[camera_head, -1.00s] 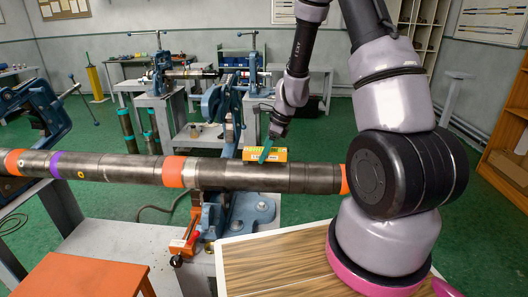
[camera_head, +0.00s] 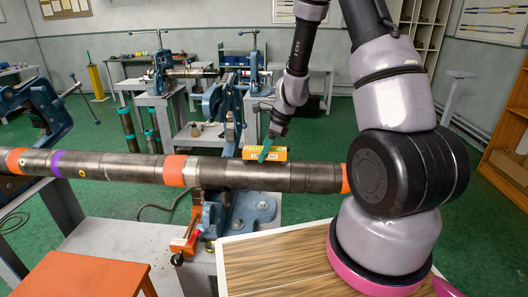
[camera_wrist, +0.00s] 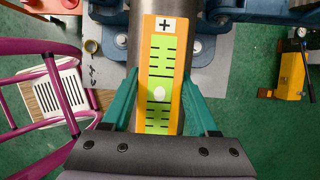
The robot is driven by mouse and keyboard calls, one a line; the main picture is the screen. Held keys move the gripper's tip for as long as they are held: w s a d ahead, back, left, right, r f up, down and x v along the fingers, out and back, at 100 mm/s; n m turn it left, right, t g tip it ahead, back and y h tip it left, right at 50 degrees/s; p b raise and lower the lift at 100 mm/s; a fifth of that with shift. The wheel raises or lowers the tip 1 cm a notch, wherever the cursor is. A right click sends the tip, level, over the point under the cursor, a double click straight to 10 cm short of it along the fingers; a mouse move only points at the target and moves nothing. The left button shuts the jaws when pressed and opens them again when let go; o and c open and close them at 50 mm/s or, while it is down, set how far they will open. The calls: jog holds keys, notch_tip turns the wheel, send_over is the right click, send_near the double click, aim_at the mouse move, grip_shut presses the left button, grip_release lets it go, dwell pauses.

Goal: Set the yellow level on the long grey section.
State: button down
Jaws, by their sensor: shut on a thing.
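The yellow level (camera_head: 278,154) shows at the top of the long grey pipe section (camera_head: 240,177), right of the orange band, in the head view. In the wrist view the level (camera_wrist: 148,70) has an orange-yellow body, a green marked face with a pale bubble, and a plus mark at its far end. It lines up with the pipe (camera_wrist: 114,50) beneath it. My gripper (camera_head: 265,148) has teal fingers; in the wrist view the gripper (camera_wrist: 163,105) is shut on the level's sides. Whether the level's underside touches the pipe is hard to tell.
A blue pipe vise (camera_head: 230,120) stands behind the pipe. An orange-red tool (camera_head: 185,240) lies below the pipe on the grey bench. An orange stool top (camera_head: 80,275) is at front left, and a wood-topped surface (camera_head: 275,265) is at front right.

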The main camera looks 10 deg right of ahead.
jog(key=shift+f, duration=0.45)
dwell(0.5)
jog(key=shift+c, duration=0.4)
grip_release()
jog(key=shift+r, duration=3.55)
